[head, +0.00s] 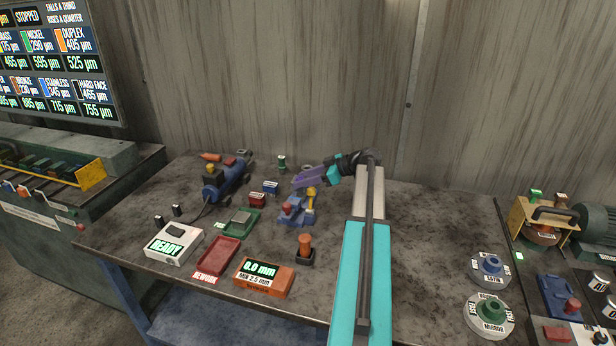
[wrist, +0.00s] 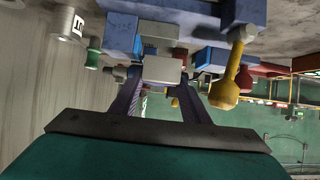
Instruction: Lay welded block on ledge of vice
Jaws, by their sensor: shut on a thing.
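The blue vice (head: 291,216) stands mid-table in the head view, with a red knob (head: 287,207) and a yellow handle (head: 311,197). My gripper (head: 299,181), with purple fingers, is above the vice, reaching in from the right. In the wrist view my gripper (wrist: 160,78) is shut on a grey block (wrist: 162,69), which I take for the welded block. Blue vice parts (wrist: 207,58) and the yellow handle (wrist: 228,85) show close beside it. I cannot tell whether the block touches the ledge. The fingers hide the block in the head view.
A green tray (head: 237,223) and a blue cylinder machine (head: 224,182) are to the left. The table right of my arm is mostly clear, up to the polishing discs (head: 490,268).

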